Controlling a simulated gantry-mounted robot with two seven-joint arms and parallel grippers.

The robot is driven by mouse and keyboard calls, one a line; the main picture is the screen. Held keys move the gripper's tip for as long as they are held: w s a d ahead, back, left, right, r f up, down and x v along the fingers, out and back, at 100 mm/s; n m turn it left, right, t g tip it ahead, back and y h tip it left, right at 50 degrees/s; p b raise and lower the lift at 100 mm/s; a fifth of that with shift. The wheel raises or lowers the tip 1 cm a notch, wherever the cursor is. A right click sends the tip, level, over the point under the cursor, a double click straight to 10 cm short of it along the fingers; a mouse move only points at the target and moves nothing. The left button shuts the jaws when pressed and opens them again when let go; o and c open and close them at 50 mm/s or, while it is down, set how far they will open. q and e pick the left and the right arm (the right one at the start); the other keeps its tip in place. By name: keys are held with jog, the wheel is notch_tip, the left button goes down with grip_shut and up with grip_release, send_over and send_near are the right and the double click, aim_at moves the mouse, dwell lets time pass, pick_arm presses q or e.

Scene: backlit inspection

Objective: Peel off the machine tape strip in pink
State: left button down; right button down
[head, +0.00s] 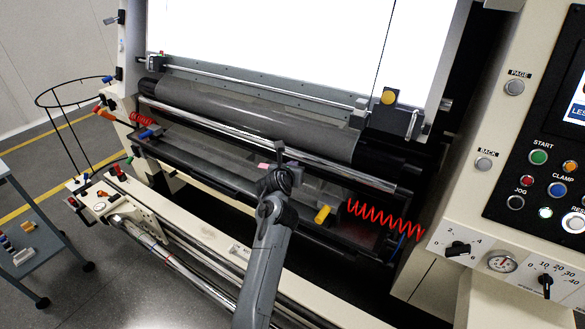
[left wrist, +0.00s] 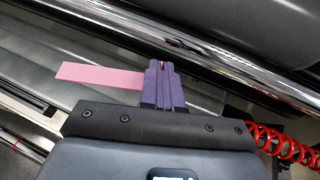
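The pink tape strip (left wrist: 98,76) shows in the left wrist view as a flat band running left from my left gripper. Its right end meets the fingers and is hidden there. My left gripper (left wrist: 163,68) has its purple fingers close together, and it looks shut on that end of the strip. In the head view my left gripper (head: 279,150) is in front of the rollers, with a small piece of the pink strip (head: 263,165) just left of it. I cannot tell whether the far end of the strip still touches the surface behind it. My right gripper is not in view.
A shiny roller bar (head: 240,136) crosses close beyond the fingers, with a large grey roller (head: 250,115) behind it. A red coiled hose (head: 385,217) and a yellow handle (head: 322,214) are to the right. A control panel (head: 540,160) stands at far right.

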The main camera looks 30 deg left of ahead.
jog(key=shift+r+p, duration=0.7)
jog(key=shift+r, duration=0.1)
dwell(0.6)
